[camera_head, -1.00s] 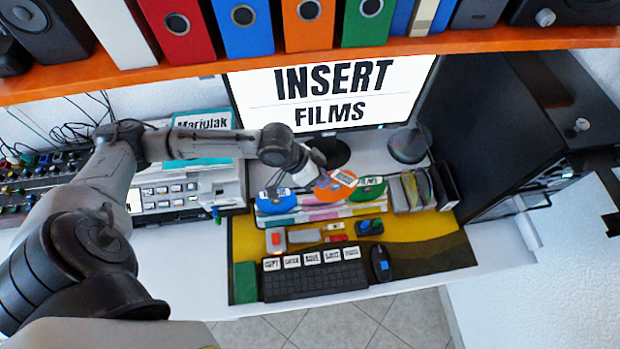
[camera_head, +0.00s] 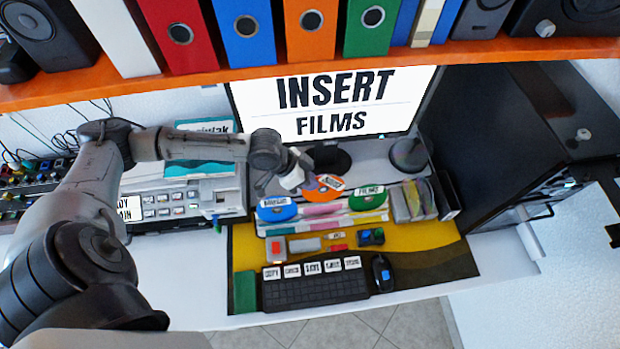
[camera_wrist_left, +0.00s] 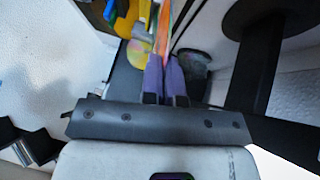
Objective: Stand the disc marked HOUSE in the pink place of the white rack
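An orange disc (camera_head: 318,195) with a white label, its lettering too small to read surely, is tilted above the white rack (camera_head: 262,231). My left gripper (camera_head: 308,180) is at the disc's upper left edge. In the left wrist view, the two purple fingers (camera_wrist_left: 164,78) are closed on the orange disc (camera_wrist_left: 164,32), seen edge-on. The rack has coloured strips, with a pink place (camera_head: 322,208) below the disc. A blue disc (camera_head: 278,212) stands at the rack's left and a green disc marked FILMS (camera_head: 366,201) at its right. My right gripper is out of view.
A monitor (camera_head: 335,110) reading INSERT FILMS stands behind the rack. Grey holders (camera_head: 410,203) stand right of it. A keyboard (camera_head: 312,282) and a mouse (camera_head: 382,272) lie in front. An orange shelf (camera_head: 330,55) with binders hangs above.

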